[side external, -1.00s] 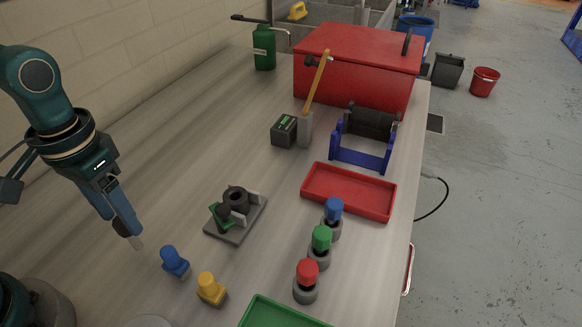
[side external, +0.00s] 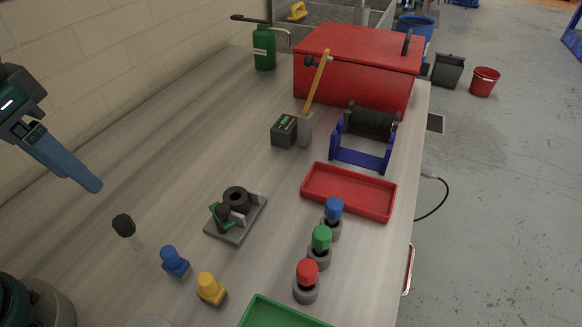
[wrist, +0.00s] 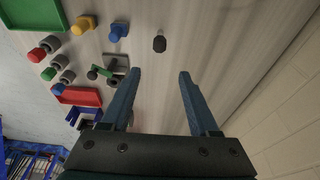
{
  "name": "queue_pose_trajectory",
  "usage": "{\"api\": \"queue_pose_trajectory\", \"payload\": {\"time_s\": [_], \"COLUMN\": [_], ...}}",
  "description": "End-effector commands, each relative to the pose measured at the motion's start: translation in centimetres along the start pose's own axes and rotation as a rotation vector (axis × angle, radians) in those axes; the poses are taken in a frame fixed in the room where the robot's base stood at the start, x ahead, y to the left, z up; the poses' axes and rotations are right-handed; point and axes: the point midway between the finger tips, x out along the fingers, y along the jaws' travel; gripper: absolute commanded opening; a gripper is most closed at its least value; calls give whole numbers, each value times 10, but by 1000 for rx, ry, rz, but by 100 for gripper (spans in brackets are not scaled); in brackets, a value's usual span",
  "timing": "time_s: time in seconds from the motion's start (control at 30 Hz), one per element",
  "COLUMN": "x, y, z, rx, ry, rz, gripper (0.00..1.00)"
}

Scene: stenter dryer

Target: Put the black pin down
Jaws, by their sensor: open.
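The black pin (side external: 124,226) stands on the table in the side view, its black knob up and a pale shank below, to the left of the blue pin (side external: 172,262). In the wrist view the black pin (wrist: 159,44) shows beyond the fingertips, apart from them. My gripper (side external: 95,186) is raised above the table, up and to the left of the black pin. In the wrist view my gripper (wrist: 160,74) has its two fingers wide apart with nothing between them.
A yellow pin (side external: 210,289) stands by the blue one. Red, green and blue knobs sit in grey collars along the right. A grey fixture (side external: 236,227) is mid-table, with a red tray (side external: 348,208) and green tray (side external: 282,314) nearby.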

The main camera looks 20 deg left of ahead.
Motion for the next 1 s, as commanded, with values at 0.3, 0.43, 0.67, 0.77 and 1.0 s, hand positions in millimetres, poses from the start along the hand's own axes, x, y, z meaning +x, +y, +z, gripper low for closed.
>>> {"api": "queue_pose_trajectory", "payload": {"time_s": [0.3,0.43,0.67,0.77,1.0], "x": [7,8,8,8,9], "y": [-2,-2,-2,-2,14], "z": [17,17,17,17,25], "rx": [1,2,2,1,-98], "ry": [248,267,266,265,141], "rz": [-3,-3,-3,-3,89], "gripper": [67,67,67,67,67]}}
